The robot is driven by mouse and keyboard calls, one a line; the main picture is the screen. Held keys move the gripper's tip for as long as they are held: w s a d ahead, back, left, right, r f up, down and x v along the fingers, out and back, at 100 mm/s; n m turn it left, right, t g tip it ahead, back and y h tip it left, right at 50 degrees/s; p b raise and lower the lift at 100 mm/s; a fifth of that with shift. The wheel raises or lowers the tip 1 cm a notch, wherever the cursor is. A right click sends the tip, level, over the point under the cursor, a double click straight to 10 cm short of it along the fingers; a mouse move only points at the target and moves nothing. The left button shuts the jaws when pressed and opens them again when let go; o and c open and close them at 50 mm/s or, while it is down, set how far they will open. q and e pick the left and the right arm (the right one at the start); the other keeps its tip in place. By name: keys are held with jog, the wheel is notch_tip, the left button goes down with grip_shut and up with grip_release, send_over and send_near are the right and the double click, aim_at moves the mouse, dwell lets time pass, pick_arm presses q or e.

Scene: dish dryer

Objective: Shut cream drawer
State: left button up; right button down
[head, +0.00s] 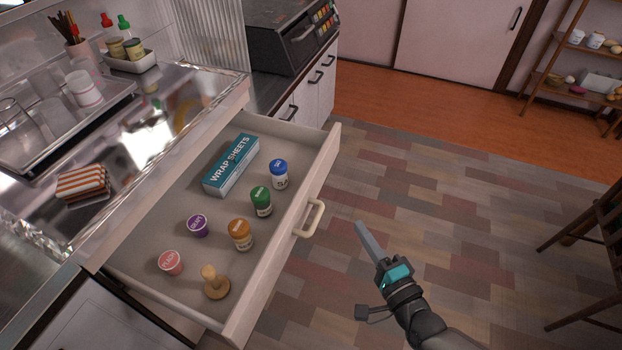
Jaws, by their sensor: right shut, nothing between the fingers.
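The cream drawer (283,247) is pulled far out from under the steel counter. Its cream handle (309,218) is on the front panel, facing right. Inside lie a teal wrap sheets box (232,165), several small jars such as a blue-capped one (279,174) and a green one (261,201), and a wooden stamp-like item (216,284). My right gripper (362,230) is shut and empty. In the picture it is to the right of the handle, apart from it, over the floor. My left gripper is not in view.
The counter (150,135) holds a glass tray, cups and a striped cloth (83,184). A black oven (290,35) stands at the back. A wooden chair (590,240) is at the right edge. The tiled floor (450,200) between is clear.

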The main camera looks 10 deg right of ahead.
jog(key=b, duration=0.3)
send_near(315, 178)
jog(key=w+d, duration=0.2)
jog(key=w, duration=0.1)
jog(key=shift+w+a+f, duration=0.15)
jog(key=shift+w+a, duration=1.25)
jog(key=shift+a, duration=0.1)
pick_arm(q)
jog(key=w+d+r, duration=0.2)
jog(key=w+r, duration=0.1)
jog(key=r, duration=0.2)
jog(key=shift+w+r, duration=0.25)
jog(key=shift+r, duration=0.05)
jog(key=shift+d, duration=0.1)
